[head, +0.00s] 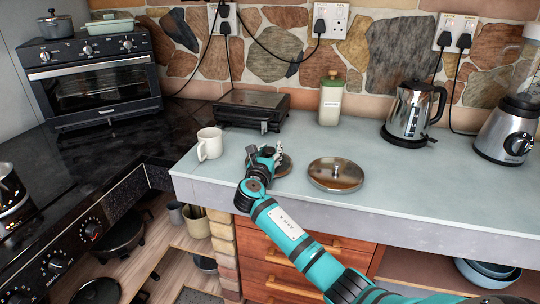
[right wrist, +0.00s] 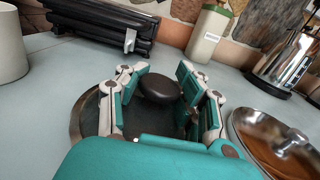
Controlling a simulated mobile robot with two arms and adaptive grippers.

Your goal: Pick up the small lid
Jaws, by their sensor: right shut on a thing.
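The small lid (head: 285,166) is a dark disc with a metal rim and a dark round knob, on the pale counter near its front edge. In the head view my right gripper (head: 268,153) hides much of it. In the right wrist view the lid (right wrist: 88,122) lies under my right gripper (right wrist: 160,92), with the knob (right wrist: 160,88) between the two fingers. The right gripper is shut on the small lid by its knob. I cannot tell whether the lid has any gap to the counter. My left gripper is not in view.
A larger metal lid (head: 335,174) lies close on the right. A white mug (head: 209,144) stands on the left. A black press grill (head: 252,108), a jar (head: 331,100), a kettle (head: 410,112) and a blender (head: 508,130) stand behind. The front right counter is clear.

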